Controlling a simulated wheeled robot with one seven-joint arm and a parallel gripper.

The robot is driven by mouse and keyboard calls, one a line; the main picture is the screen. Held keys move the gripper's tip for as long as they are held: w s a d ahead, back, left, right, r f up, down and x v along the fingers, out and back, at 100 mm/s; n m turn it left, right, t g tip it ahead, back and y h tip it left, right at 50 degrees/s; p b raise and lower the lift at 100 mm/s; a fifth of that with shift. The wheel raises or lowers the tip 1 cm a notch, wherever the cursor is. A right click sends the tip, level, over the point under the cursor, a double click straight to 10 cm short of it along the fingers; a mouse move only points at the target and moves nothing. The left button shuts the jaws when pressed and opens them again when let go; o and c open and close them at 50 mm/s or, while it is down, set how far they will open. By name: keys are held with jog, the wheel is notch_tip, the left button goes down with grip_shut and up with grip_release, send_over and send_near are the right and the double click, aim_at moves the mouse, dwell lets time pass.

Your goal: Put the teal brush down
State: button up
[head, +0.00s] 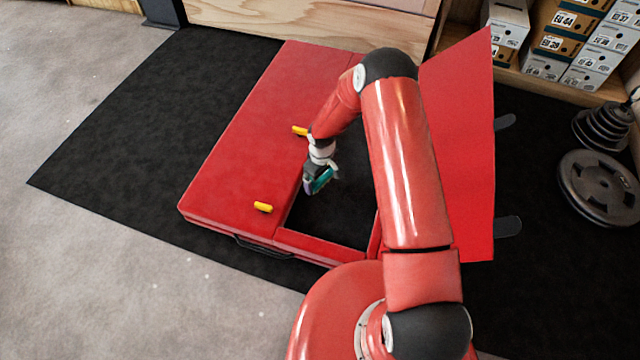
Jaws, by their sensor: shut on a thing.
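My gripper (312,183) is shut on the teal brush (322,180). The brush is small in the head view, and the fingers hide part of it. Gripper and brush are over the left edge of the dark opening in the red crash pad (235,150). I cannot tell whether the brush touches anything below it.
Two yellow pieces (263,207) lie on the pad's red top, one near the front and one by my wrist. A red flap (462,150) stands raised at right. Weight plates (598,190) and shoe boxes (575,40) are farther right. The black mat (130,165) is clear at left.

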aim_at(320, 183)
jog(key=shift+f, duration=1.95)
jog(key=shift+f+b, duration=0.1)
jog(key=shift+b, duration=0.25)
jog(key=shift+f, duration=0.15)
jog(key=o, duration=0.7)
jog(key=shift+o, duration=0.2)
